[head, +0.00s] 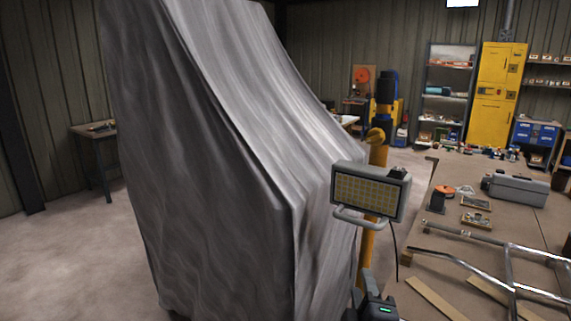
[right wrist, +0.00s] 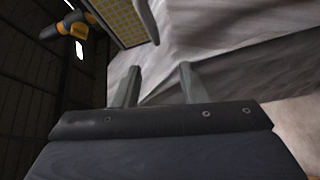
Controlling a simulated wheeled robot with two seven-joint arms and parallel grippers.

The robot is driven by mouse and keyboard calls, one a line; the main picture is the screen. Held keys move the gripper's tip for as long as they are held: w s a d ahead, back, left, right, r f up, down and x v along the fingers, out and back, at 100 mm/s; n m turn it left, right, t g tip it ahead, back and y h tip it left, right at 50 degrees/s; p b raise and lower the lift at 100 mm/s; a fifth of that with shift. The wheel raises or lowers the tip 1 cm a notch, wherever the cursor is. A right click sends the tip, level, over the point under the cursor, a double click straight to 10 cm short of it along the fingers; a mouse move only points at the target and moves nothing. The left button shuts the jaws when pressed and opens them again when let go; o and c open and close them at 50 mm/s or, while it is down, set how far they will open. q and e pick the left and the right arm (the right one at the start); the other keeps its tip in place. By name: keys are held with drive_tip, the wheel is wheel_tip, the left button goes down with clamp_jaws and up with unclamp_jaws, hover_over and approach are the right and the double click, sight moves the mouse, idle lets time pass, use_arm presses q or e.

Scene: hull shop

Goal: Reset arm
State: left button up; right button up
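My right gripper (head: 362,288) shows at the bottom of the head view, right of the foot of a large grey draped cover. In the right wrist view its two fingers (right wrist: 157,84) stand apart with nothing between them. The grey cover (head: 215,150) fills the left middle of the head view, and grey cloth (right wrist: 225,70) lies beyond the fingers in the wrist view. What is under it is hidden. My left gripper is not in view.
A work light (head: 368,190) with a handle is on a yellow post (head: 369,245) just above my right gripper. A workbench (head: 440,210) with metal tubing (head: 470,268) and a grey toolbox (head: 516,190) is on the right. Floor (head: 65,260) at left is clear.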

drive_tip(key=s+d+f+m+g+y, duration=0.2)
drive_tip(key=s+m+g, duration=0.4)
drive_tip(key=s, duration=0.5)
drive_tip(key=s+d+f+m+g+y, duration=0.3)
drive_tip(key=s+f+m+g, duration=0.3)
drive_tip(key=s+m, duration=0.4)
drive_tip(key=shift+s+d+f+g, duration=0.3)
drive_tip(key=shift+s+d+f, duration=0.2)
drive_tip(key=shift+d+f, duration=0.15)
